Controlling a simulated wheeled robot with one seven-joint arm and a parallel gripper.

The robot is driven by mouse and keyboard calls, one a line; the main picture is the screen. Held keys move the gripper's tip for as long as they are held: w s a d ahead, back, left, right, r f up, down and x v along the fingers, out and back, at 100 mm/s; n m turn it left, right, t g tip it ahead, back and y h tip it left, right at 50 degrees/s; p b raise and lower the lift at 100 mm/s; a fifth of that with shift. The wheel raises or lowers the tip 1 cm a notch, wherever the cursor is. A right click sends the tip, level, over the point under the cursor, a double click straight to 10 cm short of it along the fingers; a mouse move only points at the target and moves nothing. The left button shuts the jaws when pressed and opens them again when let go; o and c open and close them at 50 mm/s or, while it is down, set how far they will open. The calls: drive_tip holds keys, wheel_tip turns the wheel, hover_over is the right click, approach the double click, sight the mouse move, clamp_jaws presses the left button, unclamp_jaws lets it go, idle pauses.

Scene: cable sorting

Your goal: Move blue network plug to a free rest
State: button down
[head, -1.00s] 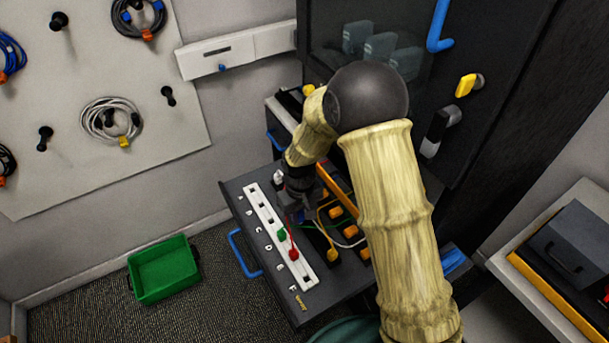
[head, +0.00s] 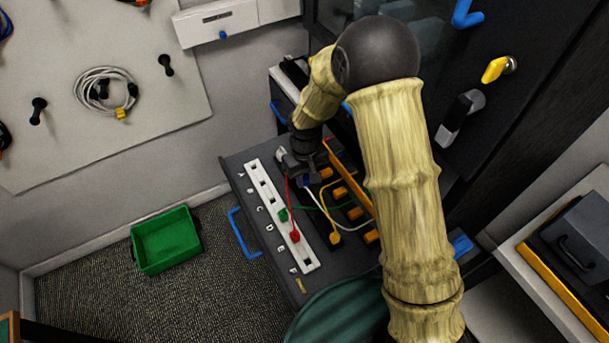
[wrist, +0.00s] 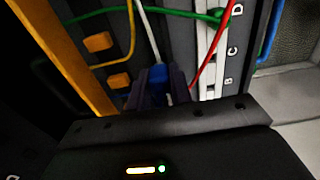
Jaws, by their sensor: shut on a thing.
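My gripper (head: 299,172) is over the drawer near the far end of the white strip (head: 278,212). In the wrist view its dark fingers (wrist: 158,88) are shut on the blue network plug (wrist: 157,72), one finger on each side. A white cable runs up from the plug. In the head view the plug (head: 304,181) shows only as a small blue patch beside the gripper. The white strip has dark slots and letters beside it. A green plug (head: 283,215) and a red plug (head: 294,236) sit along it. I cannot tell whether the blue plug touches anything below.
A yellow plug (head: 334,238) and several orange blocks (head: 340,193) are right of the strip. Yellow, green and red cables cross nearby. An orange rail (head: 345,170) borders this area. A green bin (head: 166,240) stands on the floor.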

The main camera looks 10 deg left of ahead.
sight(306, 185)
drive_tip(key=shift+f+b, duration=1.25)
drive_tip(key=shift+f, duration=0.55)
drive_tip(key=shift+d, duration=0.15)
idle(0.7)
drive_tip(key=shift+a+f, duration=0.2)
drive_tip(key=shift+f, duration=0.4)
drive_tip(key=shift+d+f+b, duration=0.1)
drive_tip(key=shift+f+b, duration=0.4)
drive_tip(key=shift+f, duration=0.4)
idle(1.4)
drive_tip(key=c, duration=0.7)
unclamp_jaws()
drive_tip(key=shift+r, duration=0.1)
